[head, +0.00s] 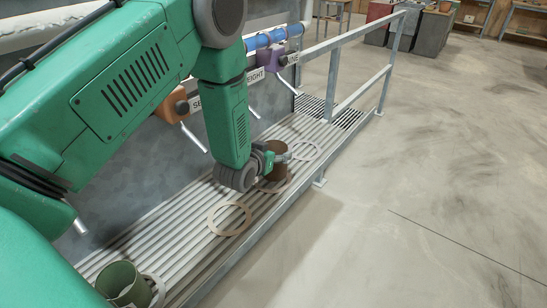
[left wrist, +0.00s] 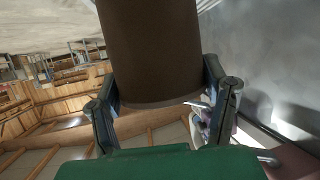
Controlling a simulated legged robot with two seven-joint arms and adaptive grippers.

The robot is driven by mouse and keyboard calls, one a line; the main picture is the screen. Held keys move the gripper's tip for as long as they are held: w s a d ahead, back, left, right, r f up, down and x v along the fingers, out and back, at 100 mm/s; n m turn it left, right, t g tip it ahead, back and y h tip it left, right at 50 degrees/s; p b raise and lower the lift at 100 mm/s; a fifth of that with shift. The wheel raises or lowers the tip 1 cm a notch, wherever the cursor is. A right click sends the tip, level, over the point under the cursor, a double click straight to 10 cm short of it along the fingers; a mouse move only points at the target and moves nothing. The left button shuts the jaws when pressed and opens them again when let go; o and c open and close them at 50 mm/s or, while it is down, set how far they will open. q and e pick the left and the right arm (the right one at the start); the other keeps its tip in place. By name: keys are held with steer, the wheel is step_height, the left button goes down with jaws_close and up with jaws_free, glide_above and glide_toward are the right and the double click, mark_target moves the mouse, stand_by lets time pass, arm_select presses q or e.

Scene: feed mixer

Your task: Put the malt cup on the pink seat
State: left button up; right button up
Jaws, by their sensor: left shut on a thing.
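A brown cup (head: 277,163), which looks like the malt cup, is upright over the slatted metal walkway. My left gripper (head: 267,160) is shut on its side. In the left wrist view the brown cup (left wrist: 150,50) fills the space between both fingers. Flat pale rings, which look like seats, lie on the slats: one ring (head: 211,222) nearer than the cup, another ring (head: 318,147) just beyond it. Their tints are too faint to tell which is pink. I cannot tell whether the cup touches the slats. My right gripper is not in view.
A green cup (head: 122,284) stands at the near end of the walkway beside a partly hidden ring (head: 158,290). An orange lever box (head: 172,106) and a purple lever box (head: 270,56) are on the left wall. A metal railing (head: 333,85) rises beyond. Open floor lies right.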

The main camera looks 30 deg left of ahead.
arm_select(q)
steer(key=f, duration=0.1)
steer(key=a+f, duration=0.1)
steer(key=shift+a+f, duration=0.2)
steer(key=shift+f, duration=0.1)
steer(key=shift+d, duration=0.15)
steer(key=o, duration=1)
steer(key=shift+d+r, duration=0.1)
steer(key=shift+d, duration=0.1)
steer(key=shift+c, duration=0.2)
steer(key=o, duration=0.3)
steer(key=shift+d, duration=0.2)
steer(key=shift+d+r, duration=0.1)
steer(key=shift+d, duration=0.1)
steer(key=shift+s+a+r, duration=0.1)
steer(key=shift+s+a, duration=0.05)
steer(key=shift+s, duration=0.1)
steer(key=shift+a+v, duration=0.1)
steer(key=shift+v, duration=2.7)
steer(key=shift+a+v, duration=0.15)
steer(key=shift+v, duration=2.65)
steer(key=shift+s, duration=0.1)
